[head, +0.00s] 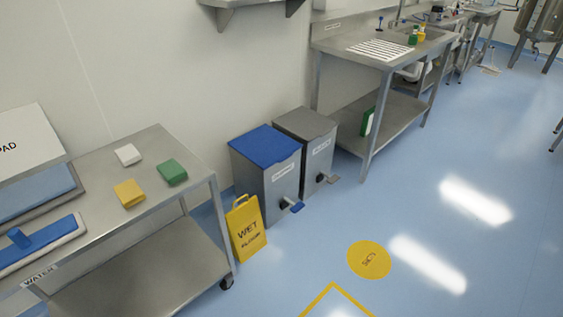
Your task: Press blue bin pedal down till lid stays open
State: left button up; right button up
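The blue bin (279,182) has a grey body and a blue lid (265,143) that lies shut. It stands on the floor against the wall, near the middle of the head view. Its blue pedal (292,206) sticks out low at the front, and nothing presses on it. Neither of my grippers shows in this view.
A grey-lidded bin (318,160) stands right beside the blue one, with a grey pedal. A yellow wet-floor sign (246,230) stands just left of the blue bin's front. A wheeled steel table (205,178) is at left. A steel bench (340,44) stands behind. Open blue floor lies in front and right.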

aim_at(297, 206)
jog(key=i+l, duration=0.25)
jog(key=l, duration=0.15)
jog(key=i+l, duration=0.2)
jog(key=l, duration=0.2)
jog(key=i+l, duration=0.25)
jog(key=l, duration=0.15)
jog(key=i+l, duration=0.25)
jog(key=l, duration=0.15)
jog(key=u, duration=1.2)
